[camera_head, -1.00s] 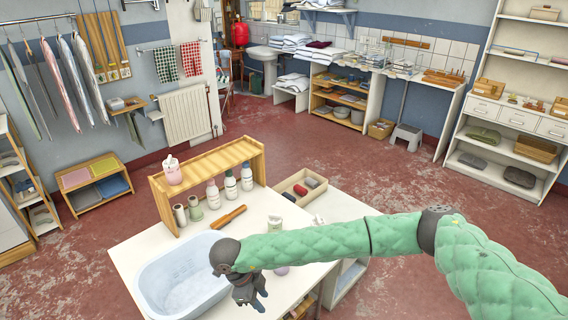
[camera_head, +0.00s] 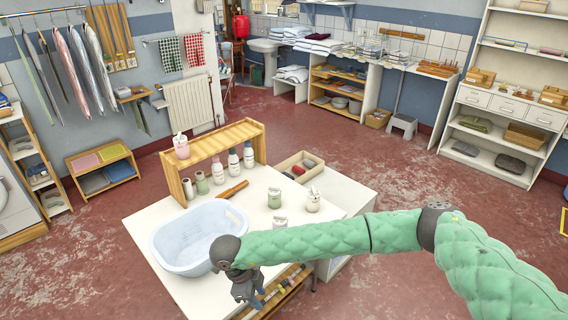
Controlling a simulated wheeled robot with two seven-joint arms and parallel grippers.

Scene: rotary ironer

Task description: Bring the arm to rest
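My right arm, in a green quilted sleeve, comes in from the right in the head view. Its dark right gripper (camera_head: 246,293) hangs pointing down just past the table's front edge. It looks empty, but its fingers are too small and dark to tell whether they are open or shut. My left arm and gripper are out of view. A white table (camera_head: 150,214) stands below and behind the gripper. A pale blue tub (camera_head: 185,240) sits on it, to the left of the gripper and partly behind my wrist.
On the table are a wooden rack (camera_head: 215,150), several bottles (camera_head: 233,166), a wooden roller (camera_head: 232,189), a green jar (camera_head: 275,199) and a cream jar (camera_head: 313,201). A divided tray (camera_head: 291,165) is at the back. A shelf with bundles (camera_head: 275,296) is under the front edge. Red floor behind is open.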

